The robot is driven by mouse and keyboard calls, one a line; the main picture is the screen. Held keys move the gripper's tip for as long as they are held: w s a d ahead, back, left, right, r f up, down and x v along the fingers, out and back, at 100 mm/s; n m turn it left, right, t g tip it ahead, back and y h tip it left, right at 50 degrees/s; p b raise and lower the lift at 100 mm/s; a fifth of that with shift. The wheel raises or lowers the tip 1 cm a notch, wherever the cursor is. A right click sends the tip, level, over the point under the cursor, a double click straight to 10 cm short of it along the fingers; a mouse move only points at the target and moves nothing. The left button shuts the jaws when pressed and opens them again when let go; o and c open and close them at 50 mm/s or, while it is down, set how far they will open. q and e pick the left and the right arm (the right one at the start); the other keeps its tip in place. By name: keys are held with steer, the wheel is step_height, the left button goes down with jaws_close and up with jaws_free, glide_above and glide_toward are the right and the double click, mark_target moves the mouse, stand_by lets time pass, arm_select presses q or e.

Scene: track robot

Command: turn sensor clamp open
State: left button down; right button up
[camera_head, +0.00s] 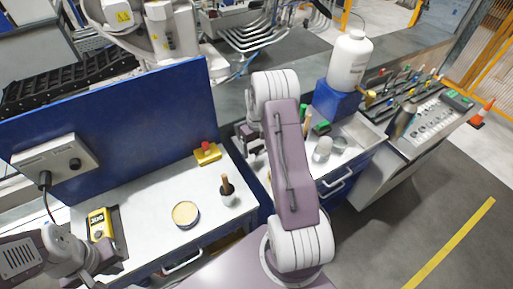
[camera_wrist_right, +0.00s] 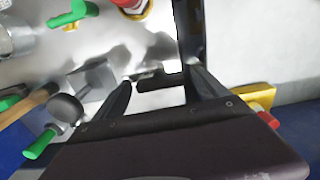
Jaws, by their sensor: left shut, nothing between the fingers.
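A dark bar (camera_wrist_right: 160,79) on a pale metal part shows between the fingertips of my right gripper (camera_wrist_right: 158,82) in the right wrist view. It may belong to the sensor clamp, but I cannot tell for sure. The right gripper's fingers stand apart, one on each side of the bar. I cannot tell whether they touch it. In the head view the right gripper (camera_head: 250,146) is small and partly hidden, beside the blue panel's right end. My left gripper (camera_head: 97,268) is shut and empty at the lower left, near a yellow meter (camera_head: 100,225).
A yellow box with a red button (camera_head: 207,153) stands on the white bench left of the right gripper. A round tin (camera_head: 185,214) and a cup with a brown handle (camera_head: 228,190) stand nearer. Green-handled valves (camera_wrist_right: 72,14) lie close by. A white bottle (camera_head: 350,60) stands at right.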

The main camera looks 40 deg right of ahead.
steer(key=shift+r, duration=0.35)
step_height(320, 180, up, 8)
steer(key=shift+r+b, duration=0.15)
steer(key=shift+b, duration=0.6)
steer(key=shift+a, duration=0.1)
